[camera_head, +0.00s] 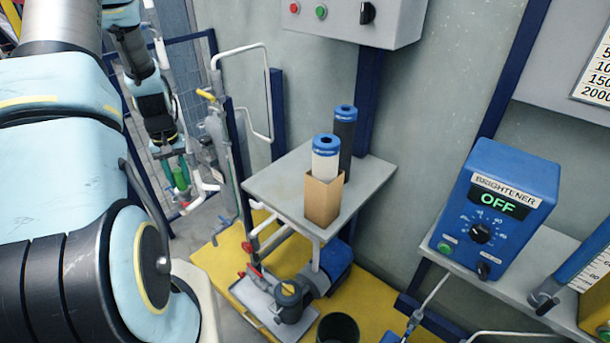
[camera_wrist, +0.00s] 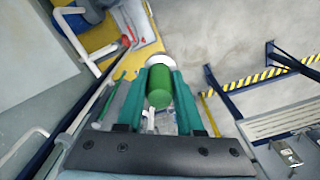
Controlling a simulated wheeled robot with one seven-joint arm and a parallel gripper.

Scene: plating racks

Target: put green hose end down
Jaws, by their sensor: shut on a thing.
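The green hose end (camera_wrist: 158,88) is a green cylinder held between the two teal fingers of my gripper (camera_wrist: 160,76) in the wrist view. A round white part shows just beyond it. In the head view my gripper (camera_head: 178,182) is at the left, beside the pipes, and the green hose end (camera_head: 180,178) shows small between its fingers. My gripper is shut on it, above the floor. Whether the hose end touches anything below cannot be told.
A grey stand (camera_head: 270,192) with a boxed white filter (camera_head: 325,160) and a dark filter (camera_head: 345,130) is right of my gripper. Pipes with a yellow handle (camera_head: 206,95) rise close by. A blue brightener unit (camera_head: 497,205) is at the right. Yellow-black striped rails (camera_wrist: 262,77) edge the floor.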

